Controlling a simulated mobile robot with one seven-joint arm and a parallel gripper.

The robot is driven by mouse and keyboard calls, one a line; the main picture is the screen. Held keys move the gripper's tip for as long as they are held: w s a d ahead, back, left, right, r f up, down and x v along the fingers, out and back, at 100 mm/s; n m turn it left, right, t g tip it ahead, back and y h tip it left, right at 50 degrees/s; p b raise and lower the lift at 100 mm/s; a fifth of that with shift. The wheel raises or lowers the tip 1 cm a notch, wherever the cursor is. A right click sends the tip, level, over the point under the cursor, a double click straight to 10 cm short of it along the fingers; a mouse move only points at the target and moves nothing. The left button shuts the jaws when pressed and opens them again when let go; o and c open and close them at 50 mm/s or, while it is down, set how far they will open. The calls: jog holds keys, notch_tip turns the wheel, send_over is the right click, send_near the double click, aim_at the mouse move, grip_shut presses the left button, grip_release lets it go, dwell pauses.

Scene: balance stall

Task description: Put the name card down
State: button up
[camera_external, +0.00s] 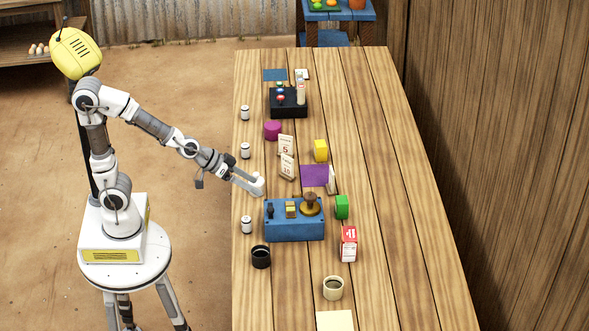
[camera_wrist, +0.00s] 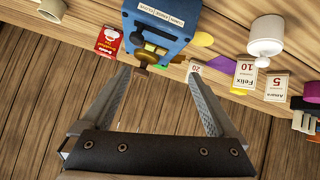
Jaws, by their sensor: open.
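My gripper (camera_external: 260,188) is open over the left part of the table, just left of the blue box. In the wrist view its two fingers (camera_wrist: 160,76) are spread wide, with nothing held between them. A white card marked 20 (camera_wrist: 195,68) shows close to the right fingertip; I cannot tell its depth. A white card (camera_external: 331,179) stands at the right edge of a purple mat (camera_external: 313,175). A card marked 10 (camera_external: 287,166) and one marked 5 (camera_external: 285,145) stand behind; in the wrist view they read Felix (camera_wrist: 246,74) and Amara (camera_wrist: 277,87).
The blue box (camera_external: 294,228) with a brown-handled stamp (camera_external: 311,204) stands in front of the mat. A green block (camera_external: 342,207), a red-white carton (camera_external: 348,244), a black cup (camera_external: 261,257) and a yellow block (camera_external: 320,151) stand around. The table's right side is clear.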

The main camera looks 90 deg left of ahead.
jog(key=s+r+m+g, duration=0.1)
jog(key=s+g, duration=0.1)
jog(key=s, duration=0.8)
jog(key=s+a+r+m+g, duration=0.1)
jog(key=s+r+m+g, duration=0.1)
jog(key=s, duration=0.8)
jog(key=shift+a+r+g, duration=0.15)
jog(key=shift+r+g, duration=0.1)
jog(key=shift+g, duration=0.05)
jog(key=shift+s, duration=0.1)
notch_tip(320, 180, up, 16)
jog(key=p, duration=1.6)
